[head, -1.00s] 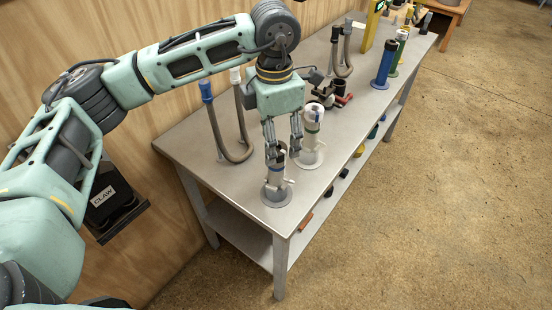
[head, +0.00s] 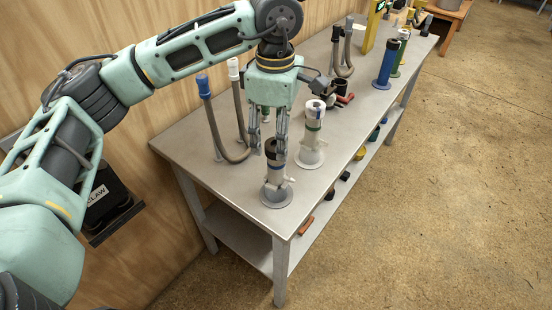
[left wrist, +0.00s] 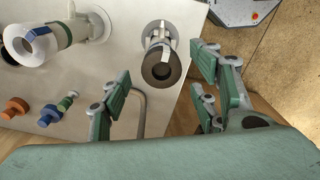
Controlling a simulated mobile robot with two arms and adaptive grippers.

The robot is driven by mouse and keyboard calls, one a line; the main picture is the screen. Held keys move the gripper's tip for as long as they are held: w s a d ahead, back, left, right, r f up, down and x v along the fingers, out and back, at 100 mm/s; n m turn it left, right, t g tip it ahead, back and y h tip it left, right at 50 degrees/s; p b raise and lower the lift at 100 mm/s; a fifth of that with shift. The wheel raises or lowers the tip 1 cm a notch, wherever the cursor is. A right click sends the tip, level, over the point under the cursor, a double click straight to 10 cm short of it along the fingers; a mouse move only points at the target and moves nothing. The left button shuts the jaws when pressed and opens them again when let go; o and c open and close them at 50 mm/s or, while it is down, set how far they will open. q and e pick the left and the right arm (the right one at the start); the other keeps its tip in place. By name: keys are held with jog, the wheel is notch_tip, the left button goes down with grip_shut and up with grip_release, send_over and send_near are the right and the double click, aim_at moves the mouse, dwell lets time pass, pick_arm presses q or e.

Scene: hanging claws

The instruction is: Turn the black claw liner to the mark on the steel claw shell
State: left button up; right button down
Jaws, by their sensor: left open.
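The near claw stands upright on a round foot near the table's front corner. Its steel shell (head: 276,178) is pale grey with a blue band. The black liner (head: 275,149) shows as a dark rim at its top. My right gripper is out of view.
A second, white-topped claw with a green band (head: 312,130) stands close behind to the right. Bent grey tubes with blue and white caps (head: 204,88) stand at the left. Blue and green cylinders (head: 385,65) stand farther back. The metal table (head: 215,175) is clear at front left.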

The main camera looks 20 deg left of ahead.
pick_arm(q)
jog(key=shift+f, duration=0.15)
jog(key=shift+s+d+f+b, duration=0.1)
jog(key=shift+f+b, duration=1.6)
jog(key=shift+f, duration=0.2)
jog(key=shift+c, duration=0.3)
grip_shut()
